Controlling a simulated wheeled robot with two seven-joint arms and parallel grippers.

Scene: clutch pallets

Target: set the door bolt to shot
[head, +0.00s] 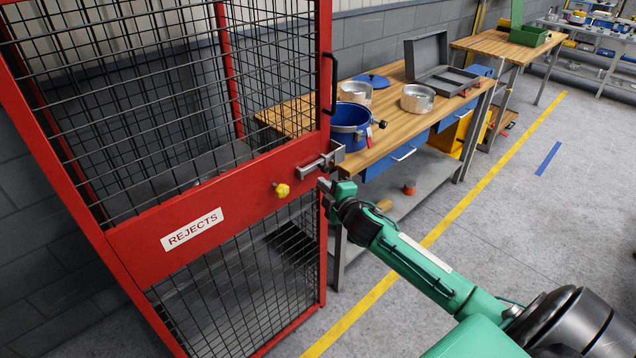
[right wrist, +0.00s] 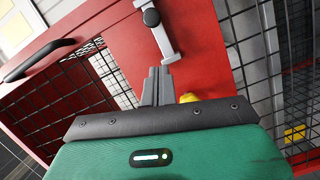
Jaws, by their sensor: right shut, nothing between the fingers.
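The red cage door (head: 250,185) carries a "REJECTS" label and a grey metal door bolt (head: 316,163) near its right edge. In the right wrist view the bolt (right wrist: 164,40) is a grey bar with a round black knob (right wrist: 152,17). Whether the bolt is shot or drawn I cannot tell. My right gripper (head: 324,184) is just below the bolt in the head view. In the right wrist view its fingers (right wrist: 156,72) are together and empty, with their tips close to the bolt's near end; contact is unclear. My left gripper is out of view.
A yellow knob (head: 282,190) sits on the door left of my gripper. A black handle (head: 331,83) stands out above the bolt. A workbench (head: 392,125) with a blue bucket (head: 350,124), metal pots and a grey case is behind. Open floor lies to the right.

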